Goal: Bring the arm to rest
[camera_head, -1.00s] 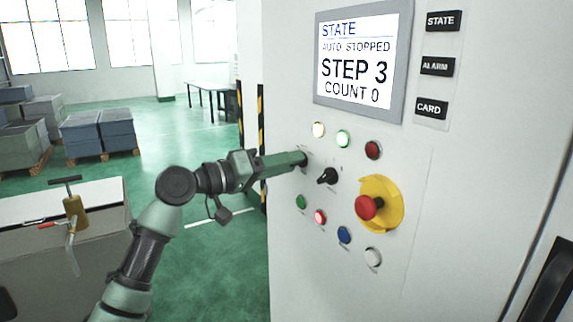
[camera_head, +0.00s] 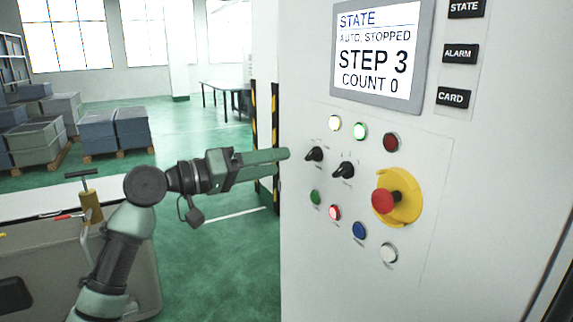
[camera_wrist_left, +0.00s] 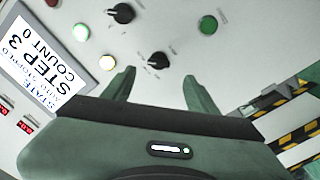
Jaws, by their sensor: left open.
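My left arm comes in from the left in the head view. Its gripper (camera_head: 284,154) is in front of the left edge of the control panel (camera_head: 420,140), apart from the knobs. In the left wrist view the gripper (camera_wrist_left: 160,88) has its two fingers spread, with nothing between them. Two black selector knobs (camera_head: 314,154) (camera_head: 343,170) sit just right of the fingertips; they also show in the left wrist view (camera_wrist_left: 121,13) (camera_wrist_left: 159,59). The screen (camera_head: 376,50) reads STATE, AUTO. STOPPED, STEP 3, COUNT 0. My right gripper is not seen.
A red emergency button (camera_head: 383,201) on a yellow base stands out from the panel. Coloured push buttons surround the knobs. A grey case (camera_head: 130,275) with a brass-coloured tool (camera_head: 91,205) stands at lower left. Stacked bins (camera_head: 115,132) and green floor lie behind.

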